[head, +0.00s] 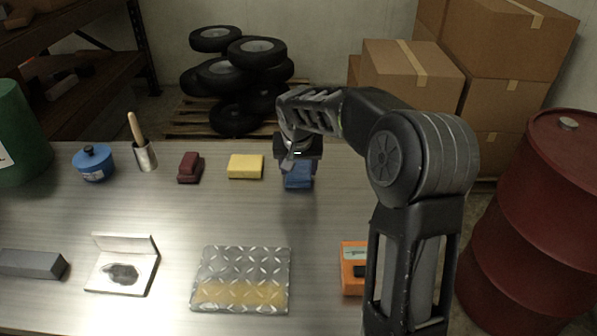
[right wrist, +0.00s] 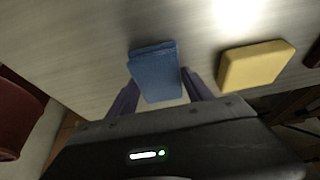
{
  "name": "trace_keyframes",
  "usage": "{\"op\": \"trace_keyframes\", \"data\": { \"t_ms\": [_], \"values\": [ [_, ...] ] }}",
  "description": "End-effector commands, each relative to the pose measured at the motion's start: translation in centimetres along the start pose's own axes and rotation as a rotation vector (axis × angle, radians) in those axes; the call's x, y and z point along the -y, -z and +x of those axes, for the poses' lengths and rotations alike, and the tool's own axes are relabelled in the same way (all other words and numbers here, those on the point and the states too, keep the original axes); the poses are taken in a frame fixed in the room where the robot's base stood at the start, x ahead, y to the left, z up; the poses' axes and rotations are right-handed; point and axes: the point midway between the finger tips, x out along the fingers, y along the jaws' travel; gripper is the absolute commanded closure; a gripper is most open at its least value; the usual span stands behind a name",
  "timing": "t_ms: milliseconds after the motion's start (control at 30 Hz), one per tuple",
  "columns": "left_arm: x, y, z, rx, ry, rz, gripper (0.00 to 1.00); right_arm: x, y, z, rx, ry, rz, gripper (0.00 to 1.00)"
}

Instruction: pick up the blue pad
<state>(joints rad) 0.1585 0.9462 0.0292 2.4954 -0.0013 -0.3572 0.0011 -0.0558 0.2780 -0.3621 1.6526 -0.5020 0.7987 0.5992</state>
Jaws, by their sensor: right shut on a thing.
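The blue pad (head: 298,182) is at the back of the metal table, right of the yellow pad. My right gripper (head: 297,168) is over it from above, shut on it. In the right wrist view the blue pad (right wrist: 156,72) sits between the two fingers of the right gripper (right wrist: 160,88). The gripper hides the pad's upper part in the head view. I cannot tell whether the pad touches the table. My left gripper is not in view.
A yellow pad (head: 245,167) and a dark red block (head: 190,168) lie left of the blue pad. A red drum (head: 535,215) stands right of the table (head: 180,215).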

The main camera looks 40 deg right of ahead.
Motion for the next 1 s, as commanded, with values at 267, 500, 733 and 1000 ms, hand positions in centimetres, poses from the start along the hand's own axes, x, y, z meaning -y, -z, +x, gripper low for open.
{"op": "trace_keyframes", "data": {
  "t_ms": [267, 500, 733, 1000],
  "values": [
    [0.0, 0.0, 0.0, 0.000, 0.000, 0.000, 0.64, 0.0, 0.0, 0.0, 0.000, 0.000, 0.000, 0.81],
    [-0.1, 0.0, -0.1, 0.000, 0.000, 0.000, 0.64, 0.0, 0.1, -0.1, 0.000, 0.000, 0.000, 0.81],
    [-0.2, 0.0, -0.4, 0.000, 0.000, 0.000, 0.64, 0.1, 0.9, -1.9, -0.004, 0.002, 0.001, 0.81],
    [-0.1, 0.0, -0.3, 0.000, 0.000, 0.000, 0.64, 0.1, 2.9, -6.9, -0.004, 0.002, 0.001, 0.81]
  ]
}}
